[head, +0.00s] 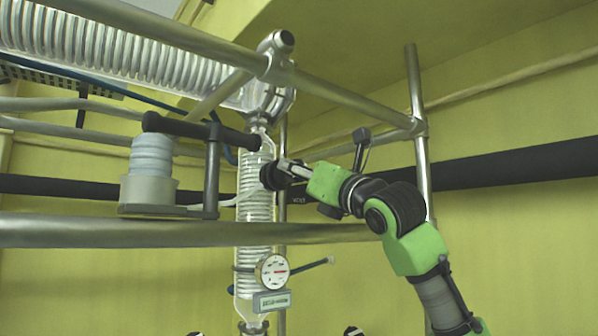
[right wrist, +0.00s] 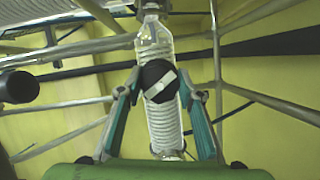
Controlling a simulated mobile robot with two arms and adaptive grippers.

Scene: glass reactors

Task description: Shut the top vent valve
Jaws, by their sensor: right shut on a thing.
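A round black valve knob (head: 268,177) sits at the front of the vertical glass coil column (head: 255,207), below the elbow at its top. In the right wrist view the knob (right wrist: 157,82) shows a pale stripe tilted across its face, rising to the right. My right gripper (head: 284,171) reaches in from the right and is shut on the knob. In the right wrist view its two fingers (right wrist: 160,95) stand on either side of the knob. The fingers partly hide the knob's right side in the head view. My left gripper is not in view.
Metal frame bars cross above, in front of and right of the column, including a thick front rail (head: 120,230). A round gauge (head: 273,271) hangs low on the column. A black clamp arm (head: 200,130) is close on the left. Open room lies right of my arm.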

